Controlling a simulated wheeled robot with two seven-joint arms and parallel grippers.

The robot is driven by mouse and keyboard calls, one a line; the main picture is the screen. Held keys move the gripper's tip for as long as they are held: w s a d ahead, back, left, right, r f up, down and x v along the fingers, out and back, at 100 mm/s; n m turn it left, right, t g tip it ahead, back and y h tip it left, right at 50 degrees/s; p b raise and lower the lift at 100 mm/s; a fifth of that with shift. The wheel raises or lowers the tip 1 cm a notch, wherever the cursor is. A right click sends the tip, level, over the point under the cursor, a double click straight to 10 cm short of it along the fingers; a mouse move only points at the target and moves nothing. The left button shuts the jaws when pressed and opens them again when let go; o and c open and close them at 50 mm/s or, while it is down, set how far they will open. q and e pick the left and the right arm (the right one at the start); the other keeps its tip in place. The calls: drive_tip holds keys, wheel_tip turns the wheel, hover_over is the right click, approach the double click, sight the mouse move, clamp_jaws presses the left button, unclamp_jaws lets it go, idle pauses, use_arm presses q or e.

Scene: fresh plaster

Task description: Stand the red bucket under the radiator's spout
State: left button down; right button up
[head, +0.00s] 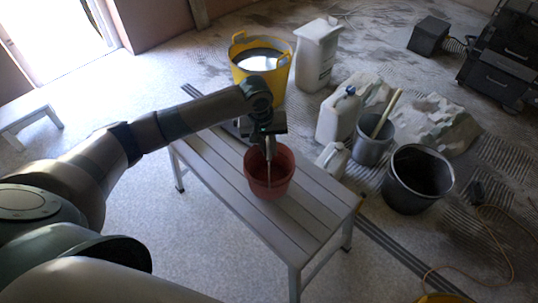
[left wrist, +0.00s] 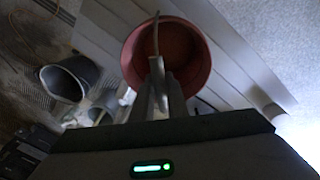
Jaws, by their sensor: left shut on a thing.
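The red bucket (head: 284,181) is upright on or just over the slatted bench; I cannot tell whether its base touches the slats. My left gripper (head: 269,158) points down over the bucket's mouth and is shut on what looks like its thin handle. The left wrist view shows the bucket (left wrist: 192,62) beyond the closed fingers (left wrist: 157,72), with a thin pale bar running from them across the bucket's mouth. The radiator and its spout are not in view. My right gripper is not in view.
The grey bench (head: 318,215) has bare slats on both sides of the bucket. Behind it stand a yellow tub (head: 240,72), a white container (head: 316,58) and a white jug (head: 336,117). A grey bucket (head: 366,150) and a black bucket (head: 401,195) stand right.

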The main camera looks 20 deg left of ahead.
use_arm(q)
drive_tip(key=shift+f, duration=1.8)
drive_tip(key=c, duration=1.7)
unclamp_jaws()
drive_tip(key=shift+f, duration=0.15)
drive_tip(key=shift+c, duration=0.2)
wheel_tip(320, 180, up, 12)
drive_tip(key=s+a, duration=0.1)
drive_tip(key=shift+s, duration=0.4)
drive_tip(key=shift+o, duration=0.5)
